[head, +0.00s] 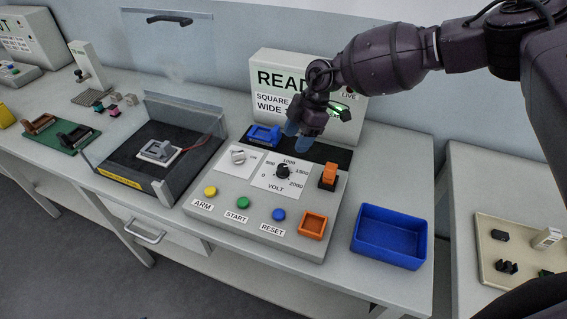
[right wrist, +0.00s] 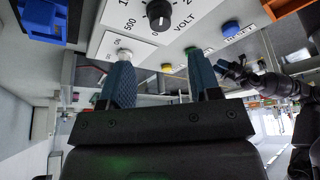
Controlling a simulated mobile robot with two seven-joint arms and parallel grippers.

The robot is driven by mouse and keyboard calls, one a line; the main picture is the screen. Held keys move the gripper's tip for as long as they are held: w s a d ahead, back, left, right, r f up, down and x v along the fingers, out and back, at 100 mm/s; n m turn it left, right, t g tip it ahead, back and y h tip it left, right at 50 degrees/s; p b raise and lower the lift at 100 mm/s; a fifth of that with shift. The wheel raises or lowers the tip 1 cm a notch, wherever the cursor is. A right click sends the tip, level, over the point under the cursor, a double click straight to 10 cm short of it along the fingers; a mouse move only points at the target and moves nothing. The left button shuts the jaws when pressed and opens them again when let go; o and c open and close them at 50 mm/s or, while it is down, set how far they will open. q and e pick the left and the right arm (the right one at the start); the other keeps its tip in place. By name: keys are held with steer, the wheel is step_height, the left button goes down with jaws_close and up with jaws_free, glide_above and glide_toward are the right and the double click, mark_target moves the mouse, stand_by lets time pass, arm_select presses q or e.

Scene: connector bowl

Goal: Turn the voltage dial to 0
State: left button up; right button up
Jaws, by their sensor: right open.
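The voltage dial (head: 283,171) is a round black knob on a white scale plate marked 0 to 2000, on the grey control panel (head: 225,214). In the head view its pointer seems to face up toward 1000, but it is too small to be sure. The dial (right wrist: 159,14) also shows at the top of the right wrist view. My right gripper (head: 298,139) is above and behind the dial, apart from it. In the right wrist view its two blue fingers (right wrist: 160,75) are spread with nothing between them. My left gripper does not show in the head view.
A white rotary switch (head: 238,156) is left of the dial, an orange switch (head: 328,176) right. Yellow, green and blue buttons (head: 243,202) line the front. A blue connector (head: 264,134) sits behind. A blue bin (head: 389,237) stands right. A READY display (head: 270,80) stands behind.

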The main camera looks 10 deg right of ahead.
mark_target(283, 166)
steer(key=x, duration=0.9)
steer(key=shift+a+f+b, duration=0.1)
steer(key=shift+f+b, duration=0.1)
steer(key=shift+b, duration=0.1)
steer(key=c, duration=0.9)
